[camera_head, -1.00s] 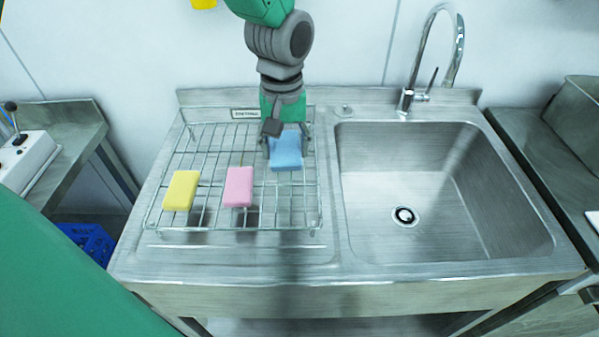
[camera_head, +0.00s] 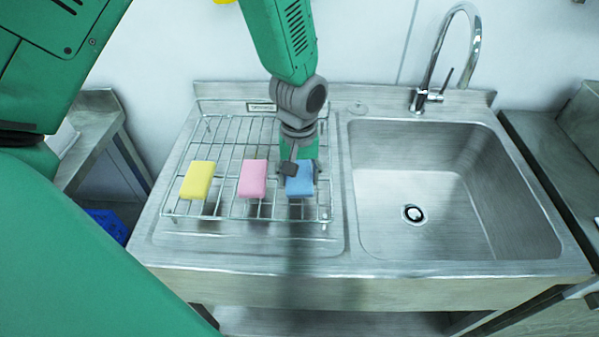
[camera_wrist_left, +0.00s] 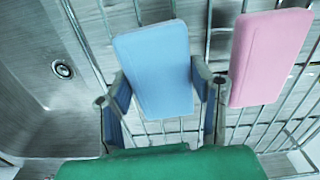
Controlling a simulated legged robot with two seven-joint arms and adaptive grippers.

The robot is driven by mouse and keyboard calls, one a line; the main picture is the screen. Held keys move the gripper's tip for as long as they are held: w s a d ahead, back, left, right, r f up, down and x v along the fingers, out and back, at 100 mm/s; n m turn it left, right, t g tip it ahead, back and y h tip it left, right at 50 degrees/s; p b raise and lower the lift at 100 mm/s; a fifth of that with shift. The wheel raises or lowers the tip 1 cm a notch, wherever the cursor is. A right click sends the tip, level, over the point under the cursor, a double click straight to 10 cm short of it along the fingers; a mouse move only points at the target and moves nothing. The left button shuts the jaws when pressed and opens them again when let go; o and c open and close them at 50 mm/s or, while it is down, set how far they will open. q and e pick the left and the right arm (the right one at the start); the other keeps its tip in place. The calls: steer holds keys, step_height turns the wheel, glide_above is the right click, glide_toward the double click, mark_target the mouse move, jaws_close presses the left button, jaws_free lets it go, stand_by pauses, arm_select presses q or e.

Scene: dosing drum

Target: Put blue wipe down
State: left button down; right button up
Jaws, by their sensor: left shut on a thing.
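The blue wipe (camera_head: 300,184) is a small block at the right front of the wire rack (camera_head: 228,217) in the head view. My left gripper (camera_head: 300,172) is shut on it from behind and above. In the left wrist view the blue wipe (camera_wrist_left: 155,65) sits between the two fingers (camera_wrist_left: 160,100), over the rack's wires. I cannot tell whether it touches the wires. The pink wipe (camera_head: 253,179) lies just left of it on the rack, and the yellow wipe (camera_head: 197,180) lies further left. My right gripper is not in view.
The steel sink basin (camera_head: 450,190) with a tall tap (camera_head: 440,60) is right of the rack. The rack's back part is empty. A blue crate (camera_head: 106,225) stands low at the left. The pink wipe (camera_wrist_left: 270,55) is close beside a finger in the wrist view.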

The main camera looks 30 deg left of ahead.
mark_target(301, 175)
arm_select(q)
steer(key=shift+f, duration=0.1)
steer(key=shift+d+f, duration=0.1)
steer(key=shift+f, duration=0.05)
steer(key=c, duration=0.7)
jaws_free()
steer(key=shift+f+b, duration=0.1)
steer(key=shift+b, duration=0.6)
steer(key=r, duration=1.4)
steer(key=shift+w, duration=0.25)
